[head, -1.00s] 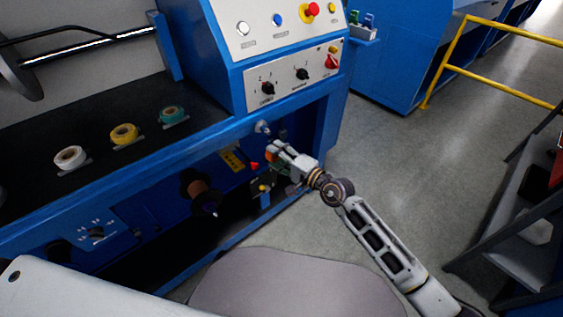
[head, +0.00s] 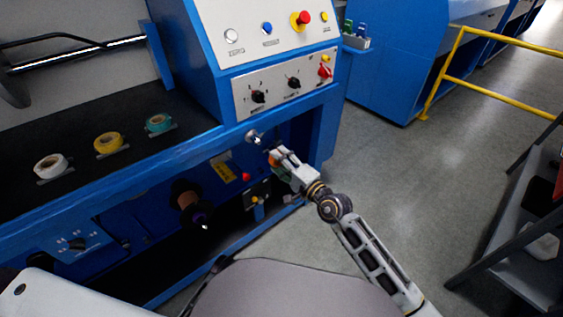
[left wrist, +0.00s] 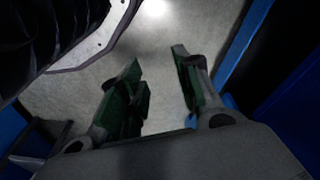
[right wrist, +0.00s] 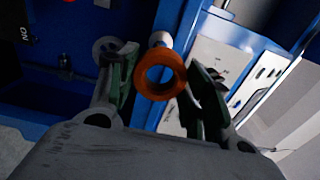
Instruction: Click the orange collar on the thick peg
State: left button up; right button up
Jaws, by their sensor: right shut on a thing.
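The orange collar (right wrist: 160,75) is a thick ring between the fingers of my right gripper (right wrist: 160,82) in the right wrist view. My right gripper, also in the head view (head: 276,156), is shut on it in front of the blue machine. A pale round peg (right wrist: 160,40) shows just behind the collar's upper edge. I cannot tell whether they touch. In the head view a silver peg (head: 253,137) sticks out just up and left of the gripper. My left gripper (left wrist: 158,62) is open and empty above the floor in the left wrist view.
The blue machine has a control panel (head: 288,85) above the right gripper. White (head: 50,166), yellow (head: 108,143) and teal (head: 159,123) rolls lie on its black top. A brown spool (head: 187,198) sits lower left. Floor is open to the right, before a yellow rail (head: 445,75).

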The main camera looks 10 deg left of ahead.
jog(key=shift+w+a, duration=0.1)
